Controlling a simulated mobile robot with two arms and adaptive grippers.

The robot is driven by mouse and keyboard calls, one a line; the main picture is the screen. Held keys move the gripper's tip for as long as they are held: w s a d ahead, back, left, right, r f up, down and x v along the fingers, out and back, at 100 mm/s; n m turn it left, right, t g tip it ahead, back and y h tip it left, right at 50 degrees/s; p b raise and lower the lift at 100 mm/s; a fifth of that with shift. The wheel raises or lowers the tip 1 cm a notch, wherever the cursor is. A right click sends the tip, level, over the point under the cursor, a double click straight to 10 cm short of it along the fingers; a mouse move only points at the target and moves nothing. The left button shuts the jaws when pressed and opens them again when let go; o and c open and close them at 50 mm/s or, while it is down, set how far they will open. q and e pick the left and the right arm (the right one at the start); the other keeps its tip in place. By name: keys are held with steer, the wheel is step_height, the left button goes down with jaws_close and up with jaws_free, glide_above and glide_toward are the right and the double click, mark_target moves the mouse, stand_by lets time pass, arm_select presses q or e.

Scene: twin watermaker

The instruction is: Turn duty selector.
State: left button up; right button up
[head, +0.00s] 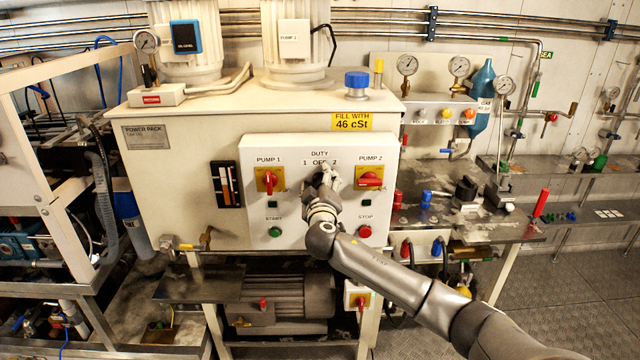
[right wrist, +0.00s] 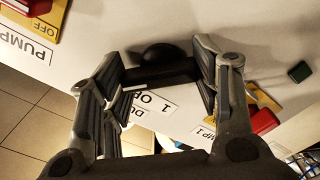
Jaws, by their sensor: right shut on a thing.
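The duty selector is a black knob (right wrist: 158,72) on the white control panel (head: 290,215), under the label "DUTY 1 OFF 2" (head: 319,158). My right gripper (head: 323,180) is at the panel in the head view and hides most of the knob. In the right wrist view the fingers of my right gripper (right wrist: 160,68) stand on both sides of the knob and are shut on it. I cannot tell which position the knob points to. My left gripper is not in view.
Red rotary switches for pump 1 (head: 268,181) and pump 2 (head: 371,180) flank the selector. A green start button (head: 275,231) and a red stop button (head: 364,231) sit below. A bench (head: 480,225) with gauges and fittings stands to the right.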

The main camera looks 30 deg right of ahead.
steer(key=n+p, duration=0.1)
steer(key=n, duration=0.3)
steer(key=shift+a+n, duration=0.1)
steer(key=shift+n, duration=0.3)
steer(key=n+p, duration=0.2)
steer(key=n, duration=0.1)
steer(key=shift+n, duration=0.3)
steer(key=n+p, duration=0.2)
steer(key=n, duration=0.3)
steer(key=shift+p, duration=0.35)
steer(key=shift+a+f+n+p, duration=0.15)
steer(key=shift+n+p, duration=0.9)
steer(key=shift+n, duration=1.15)
steer(key=shift+f, duration=0.15)
steer(key=o, duration=1)
steer(key=shift+w, duration=0.1)
